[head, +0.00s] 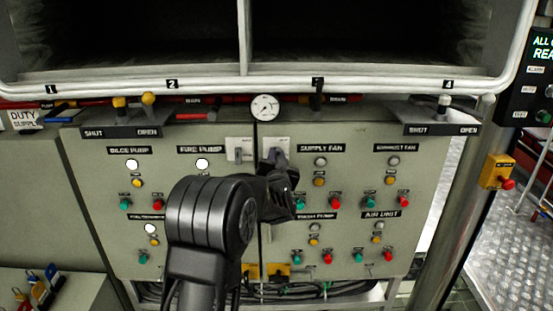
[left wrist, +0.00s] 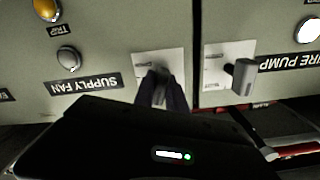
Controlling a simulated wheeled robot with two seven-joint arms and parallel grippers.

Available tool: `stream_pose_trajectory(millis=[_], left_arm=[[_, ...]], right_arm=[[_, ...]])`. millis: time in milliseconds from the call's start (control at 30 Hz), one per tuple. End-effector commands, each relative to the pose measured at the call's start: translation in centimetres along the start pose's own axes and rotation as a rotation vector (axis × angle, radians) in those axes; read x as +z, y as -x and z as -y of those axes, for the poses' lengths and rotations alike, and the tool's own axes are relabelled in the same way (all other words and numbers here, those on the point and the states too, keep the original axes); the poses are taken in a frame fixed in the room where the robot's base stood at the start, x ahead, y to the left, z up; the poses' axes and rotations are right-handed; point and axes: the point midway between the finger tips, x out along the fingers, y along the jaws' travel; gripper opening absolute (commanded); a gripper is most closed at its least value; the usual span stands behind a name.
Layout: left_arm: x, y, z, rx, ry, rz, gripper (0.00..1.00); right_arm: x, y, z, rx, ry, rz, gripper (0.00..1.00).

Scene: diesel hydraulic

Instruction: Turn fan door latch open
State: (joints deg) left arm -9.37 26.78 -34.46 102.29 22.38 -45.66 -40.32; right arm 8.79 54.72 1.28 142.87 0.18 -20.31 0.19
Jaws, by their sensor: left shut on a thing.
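The fan door latch (head: 282,141) sits on a pale plate at the upper left corner of the supply fan door (head: 345,185). My left gripper (head: 276,158) reaches up to it and is shut on its handle. In the left wrist view, which is upside down, the two dark fingers (left wrist: 163,88) close around the handle in front of the latch plate (left wrist: 174,58). The fingers hide most of the handle, so I cannot tell its exact angle. My right gripper is in neither view.
The pump door latch (head: 239,149) is close by on the left, across the door seam; it also shows in the left wrist view (left wrist: 243,76). A round gauge (head: 265,107) is just above. Buttons and lamps cover both doors, and a pale rail (head: 360,85) runs above.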

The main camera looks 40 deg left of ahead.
Motion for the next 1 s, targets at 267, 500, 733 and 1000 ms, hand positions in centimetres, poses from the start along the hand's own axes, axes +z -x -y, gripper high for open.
stream_pose_trajectory(millis=[267, 500, 733, 1000], left_arm=[[-0.09, 0.04, -0.24, 0.003, -0.616, -0.003, 0.0], [-0.11, 0.05, -0.29, 0.002, -1.17, -0.004, 0.0], [-0.01, 0.0, -0.01, 0.0, -1.18, 0.0, 0.33], [0.0, 0.0, -0.01, 0.0, -1.177, 0.0, 0.42]], right_arm=[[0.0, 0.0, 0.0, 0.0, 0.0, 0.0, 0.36], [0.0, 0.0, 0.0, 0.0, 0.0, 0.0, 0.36], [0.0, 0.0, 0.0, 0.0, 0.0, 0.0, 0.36], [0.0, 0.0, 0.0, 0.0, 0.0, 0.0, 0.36]])
